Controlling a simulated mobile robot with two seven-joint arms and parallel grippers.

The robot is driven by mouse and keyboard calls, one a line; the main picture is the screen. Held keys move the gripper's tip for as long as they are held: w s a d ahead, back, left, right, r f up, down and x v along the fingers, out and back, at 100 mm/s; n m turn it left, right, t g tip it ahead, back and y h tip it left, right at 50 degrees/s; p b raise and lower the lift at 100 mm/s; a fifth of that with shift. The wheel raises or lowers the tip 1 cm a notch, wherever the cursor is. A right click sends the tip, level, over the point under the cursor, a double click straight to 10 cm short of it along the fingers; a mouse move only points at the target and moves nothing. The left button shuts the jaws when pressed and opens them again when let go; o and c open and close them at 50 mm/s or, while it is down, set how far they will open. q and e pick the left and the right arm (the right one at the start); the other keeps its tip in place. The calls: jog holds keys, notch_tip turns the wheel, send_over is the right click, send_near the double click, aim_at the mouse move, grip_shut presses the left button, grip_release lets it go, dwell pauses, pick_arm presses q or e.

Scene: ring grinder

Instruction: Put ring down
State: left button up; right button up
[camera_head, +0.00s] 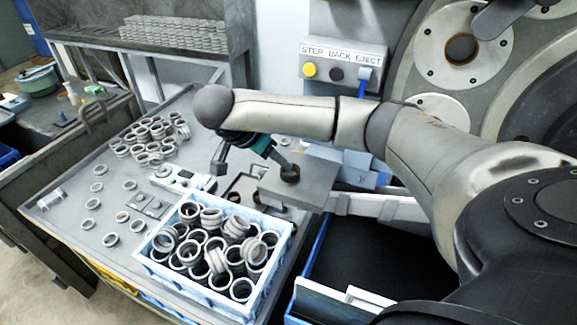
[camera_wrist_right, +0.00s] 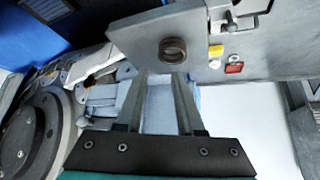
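A dark ring (camera_head: 290,173) lies on a flat grey plate (camera_head: 315,188) beside the machine. It also shows in the right wrist view (camera_wrist_right: 172,50), against the plate (camera_wrist_right: 135,38), just beyond my fingertips. My right gripper (camera_head: 282,163) reaches to the plate from the left, its tips close to the ring. In the right wrist view its two fingers (camera_wrist_right: 161,80) stand apart with a clear gap between them, and nothing is clamped there. Whether a fingertip touches the ring I cannot tell. My left gripper is not in view.
A blue-white crate (camera_head: 150,262) full of rings stands on the grey table (camera_head: 62,213), near the plate. Loose rings (camera_head: 150,140) lie behind it. A button panel (camera_head: 343,68) and the machine's large discs (camera_head: 462,48) are behind my right arm. A dark-bottomed bin (camera_head: 375,262) lies below the plate.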

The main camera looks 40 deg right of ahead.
jog(key=p+v, duration=0.1)
jog(key=v, duration=0.3)
jog(key=shift+p, duration=0.3)
jog(key=shift+a, duration=0.1)
